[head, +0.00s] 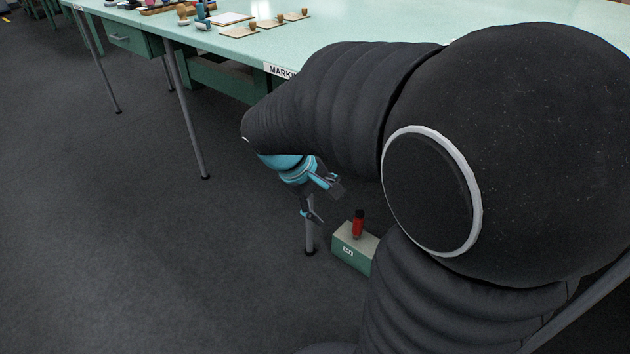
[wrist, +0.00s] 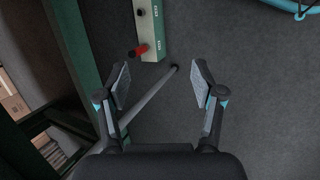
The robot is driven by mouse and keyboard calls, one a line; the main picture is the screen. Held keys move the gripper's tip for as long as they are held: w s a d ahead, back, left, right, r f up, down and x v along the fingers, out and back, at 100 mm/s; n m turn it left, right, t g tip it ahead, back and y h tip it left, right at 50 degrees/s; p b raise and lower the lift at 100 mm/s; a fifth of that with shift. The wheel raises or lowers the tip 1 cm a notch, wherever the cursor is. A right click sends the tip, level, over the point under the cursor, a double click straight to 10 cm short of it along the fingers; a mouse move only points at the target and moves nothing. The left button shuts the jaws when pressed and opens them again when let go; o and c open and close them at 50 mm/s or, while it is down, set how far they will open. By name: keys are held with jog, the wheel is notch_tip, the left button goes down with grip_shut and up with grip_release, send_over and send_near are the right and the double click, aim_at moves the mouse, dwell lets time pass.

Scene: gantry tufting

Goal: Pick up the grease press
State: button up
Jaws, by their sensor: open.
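A small red thing with a black top, which looks like the grease press (head: 358,226), stands upright on a green box with a pale top (head: 345,250) on the floor. In the wrist view the red thing (wrist: 139,50) lies at the box's near end, ahead of and left of centre between the fingers. My gripper (head: 323,200) is open and empty, apart from it, up and to the left of it in the head view. Both spread fingers show in the wrist view (wrist: 162,78). My arm hides the right end of the box in the head view.
A pale green table (head: 350,22) with a label on its edge stands above. A table leg (head: 310,235) stands just left of the box and also runs between my fingers in the wrist view (wrist: 150,98). Stamps and boards (head: 270,22) sit on the table. The floor at left is clear.

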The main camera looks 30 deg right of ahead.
aim_at(354, 228)
jog(key=w+d+f+n+g+h+b, duration=0.1)
jog(key=w+d+f+n+g+h, duration=0.15)
jog(key=w+d+f+h, duration=0.4)
jog(key=w+d+f+n+g+h+b, duration=0.1)
jog(key=w+d+f+n, duration=0.3)
jog(key=w+f, duration=0.55)
notch_tip(354, 228, down, 27)
jog(key=w+d+n+t+h+b, duration=0.25)
jog(key=n+t+h, duration=0.3)
jog(key=n, duration=0.45)
jog(key=shift+t+y, duration=0.3)
jog(key=shift+t, duration=0.3)
jog(key=d+p, duration=0.1)
jog(key=d, duration=0.7)
jog(key=shift+w, duration=0.15)
jog(key=shift+m, duration=0.25)
jog(key=shift+w+d+f, duration=0.1)
jog(key=shift+w+d, duration=0.1)
jog(key=shift+d, duration=0.65)
jog(key=shift+w+d+f, duration=0.15)
jog(key=shift+w+d, duration=0.05)
jog(key=shift+d, duration=0.6)
jog(key=shift+w+d+f, duration=0.1)
jog(key=shift+w+d, duration=0.1)
jog(key=shift+d, duration=0.65)
grip_shut()
